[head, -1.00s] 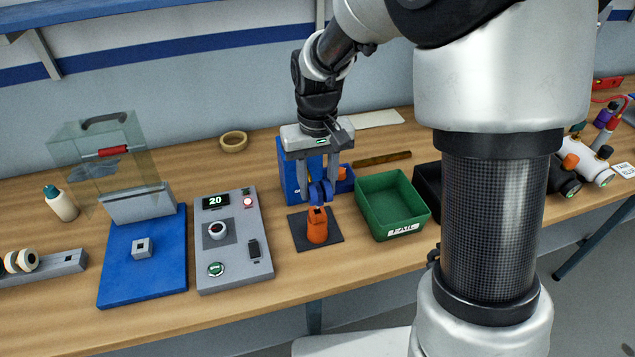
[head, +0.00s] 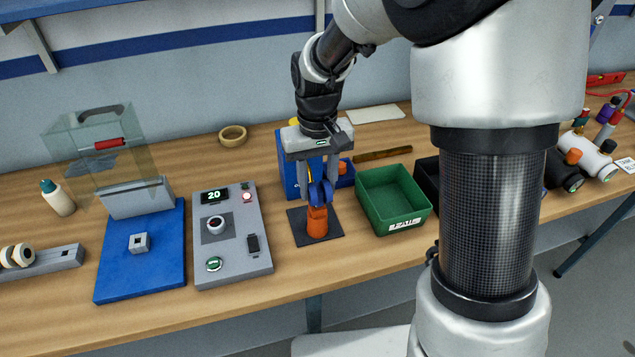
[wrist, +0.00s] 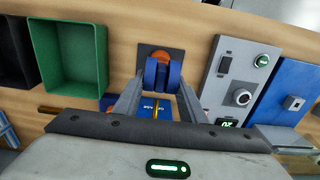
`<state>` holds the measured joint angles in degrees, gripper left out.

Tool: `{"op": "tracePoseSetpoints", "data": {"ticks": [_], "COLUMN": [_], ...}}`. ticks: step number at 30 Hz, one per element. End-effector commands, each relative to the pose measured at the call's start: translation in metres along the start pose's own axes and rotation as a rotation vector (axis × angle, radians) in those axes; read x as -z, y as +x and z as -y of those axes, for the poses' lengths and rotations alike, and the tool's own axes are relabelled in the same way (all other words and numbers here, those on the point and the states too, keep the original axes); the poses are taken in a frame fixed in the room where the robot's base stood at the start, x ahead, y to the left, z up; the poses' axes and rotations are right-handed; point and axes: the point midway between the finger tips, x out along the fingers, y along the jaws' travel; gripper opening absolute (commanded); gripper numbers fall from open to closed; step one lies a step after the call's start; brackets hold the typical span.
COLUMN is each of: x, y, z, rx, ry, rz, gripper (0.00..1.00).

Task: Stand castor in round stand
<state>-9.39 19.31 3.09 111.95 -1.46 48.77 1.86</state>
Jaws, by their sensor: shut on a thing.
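A blue twin-wheel castor is between the fingers of my gripper (head: 318,182), which is shut on it. The castor (head: 320,195) is directly over the orange round stand (head: 317,222) and meets its top in the head view. The stand sits on a dark square mat (head: 299,229). In the wrist view the castor (wrist: 163,76) covers most of the stand, with only an orange edge (wrist: 161,54) showing. The castor's stem is hidden, so I cannot tell how deep it sits in the stand.
A green bin (head: 394,205) stands just right of the mat. A grey control box (head: 233,262) reading 20 is to the left, beside a blue plate (head: 132,279) with a clear guard. A blue box (head: 290,166) stands behind my gripper.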

Motion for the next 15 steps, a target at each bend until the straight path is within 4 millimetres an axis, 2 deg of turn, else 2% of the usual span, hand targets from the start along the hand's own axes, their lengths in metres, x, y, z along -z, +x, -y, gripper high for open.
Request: {"op": "tracePoseSetpoints", "data": {"ticks": [13, 14, 15], "x": [0.0000, 0.0000, 0.0000], "y": [0.0122, 0.0119, 0.0112], "z": [0.0000, 0.0000, 0.0000], "rx": [0.000, 0.000, 0.000], "ry": [0.000, 0.000, 0.000], "rz": [0.000, 0.000, 0.000], "gripper": [0.18, 0.39, 0.46]}}
